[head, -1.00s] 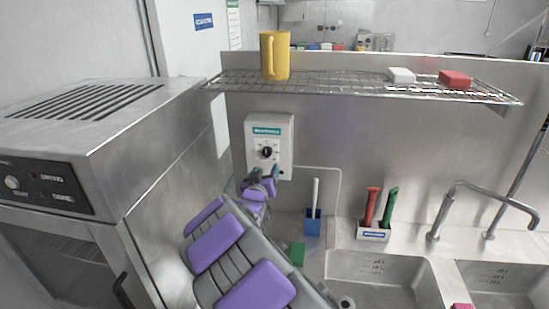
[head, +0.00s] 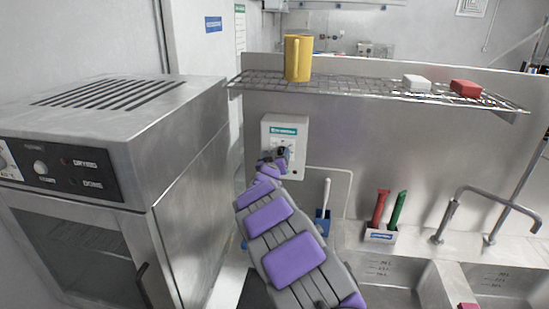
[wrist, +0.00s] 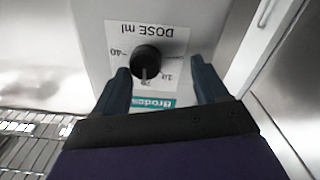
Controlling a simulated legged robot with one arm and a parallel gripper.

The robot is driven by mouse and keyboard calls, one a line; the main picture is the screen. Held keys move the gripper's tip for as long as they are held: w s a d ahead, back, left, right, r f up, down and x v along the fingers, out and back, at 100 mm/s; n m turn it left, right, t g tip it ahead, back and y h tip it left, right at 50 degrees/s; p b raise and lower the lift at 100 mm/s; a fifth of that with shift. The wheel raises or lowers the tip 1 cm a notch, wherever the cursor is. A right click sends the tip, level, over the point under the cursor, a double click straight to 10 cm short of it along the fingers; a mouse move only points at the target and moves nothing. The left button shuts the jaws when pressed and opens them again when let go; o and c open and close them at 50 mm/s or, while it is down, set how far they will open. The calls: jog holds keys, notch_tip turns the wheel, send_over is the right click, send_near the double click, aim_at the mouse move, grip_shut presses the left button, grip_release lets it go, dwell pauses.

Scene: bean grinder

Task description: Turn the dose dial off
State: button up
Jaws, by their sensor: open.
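The dose dial is a round black knob (wrist: 146,62) on a white label reading "DOSE ml" on a pale wall box (head: 298,132). In the wrist view its light pointer mark faces the bottom of the picture, near a number that looks like 20. My gripper (wrist: 162,78) is open, with one dark finger to each side of the knob and the knob at the gap near the tips. I cannot tell whether either finger touches it. In the head view my gripper (head: 280,154) is in front of the box and hides most of the dial.
A wire shelf (head: 350,86) above the box holds a yellow mug (head: 298,58), a white block (head: 417,83) and a red block (head: 465,88). A steel oven-like appliance (head: 185,150) stands left. A blue holder (head: 322,225) and a sink tap (head: 470,192) are right.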

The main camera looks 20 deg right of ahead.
jog(key=d, duration=0.2)
jog(key=shift+d+f, duration=0.3)
jog(key=shift+d, duration=0.05)
jog(key=shift+s+d, duration=0.2)
jog(key=shift+d, duration=0.1)
jog(key=shift+c, duration=1.1)
jog(key=shift+w+a+f, duration=0.15)
jog(key=shift+w+a, duration=0.1)
jog(key=shift+a, duration=0.3)
jog(key=c, duration=0.5)
jog(key=shift+a, duration=0.1)
jog(key=shift+c, duration=0.4)
jog(key=shift+s, duration=0.1)
jog(key=shift+c, duration=1.3)
